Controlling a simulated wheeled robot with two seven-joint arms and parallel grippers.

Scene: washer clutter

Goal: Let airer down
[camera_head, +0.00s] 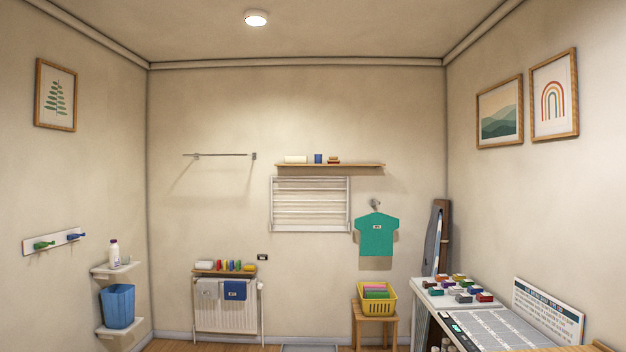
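The airer appears to be the white slatted rack (310,205) on the back wall, just under a wooden shelf. Its frame looks flat against the wall, with several horizontal bars. Any catch or hinge on it is too small to make out. Neither of my grippers shows in the head view.
The wooden shelf (345,169) above holds small items. A teal shirt (377,235) hangs right of the rack. Below stand a radiator (226,312) with cloths and a stool (366,318) with a yellow basket (377,304). A cluttered counter (500,328) is at right.

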